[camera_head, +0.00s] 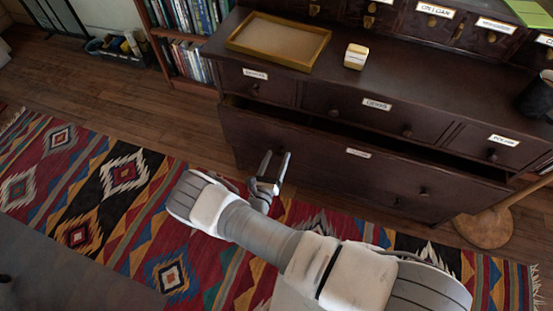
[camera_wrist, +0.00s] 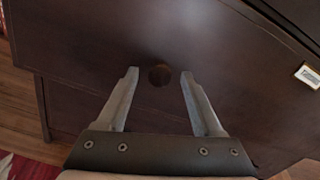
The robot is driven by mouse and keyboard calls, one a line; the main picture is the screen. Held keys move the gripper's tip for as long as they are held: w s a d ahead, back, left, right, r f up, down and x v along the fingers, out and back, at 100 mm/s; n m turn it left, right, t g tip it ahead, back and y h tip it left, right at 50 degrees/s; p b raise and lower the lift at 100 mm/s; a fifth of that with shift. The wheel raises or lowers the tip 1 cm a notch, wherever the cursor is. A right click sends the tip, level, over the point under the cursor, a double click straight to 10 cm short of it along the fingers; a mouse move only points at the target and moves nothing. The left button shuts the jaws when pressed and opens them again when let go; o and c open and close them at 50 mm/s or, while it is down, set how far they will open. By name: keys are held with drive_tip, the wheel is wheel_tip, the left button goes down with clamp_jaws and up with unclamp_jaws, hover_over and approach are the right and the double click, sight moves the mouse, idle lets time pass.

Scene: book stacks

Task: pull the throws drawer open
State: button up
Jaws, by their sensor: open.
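The wide dark wooden drawer (camera_head: 330,172) sits below the row of smaller drawers. A dark gap runs along its top edge, so it stands partly out. Its small white label (camera_head: 358,153) is too small to read here; a label (camera_wrist: 308,75) also shows at the right in the wrist view. The drawer has a right knob (camera_head: 422,190). My gripper (camera_head: 273,163) is at the left part of its front. In the wrist view my open gripper (camera_wrist: 157,76) has a round dark knob (camera_wrist: 159,75) between its fingertips, with space on both sides. The drawer's inside is hidden.
A wooden tray (camera_head: 262,58) and a small box (camera_head: 356,57) stand on the cabinet top. A dark cup (camera_head: 538,95) is at the right. A round wooden object (camera_head: 484,229) lies by the cabinet's right end. A patterned rug (camera_head: 120,175) covers the floor in front.

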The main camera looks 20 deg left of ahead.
clamp_jaws()
idle(0.4)
drive_tip(key=shift+d, duration=0.1)
idle(1.0)
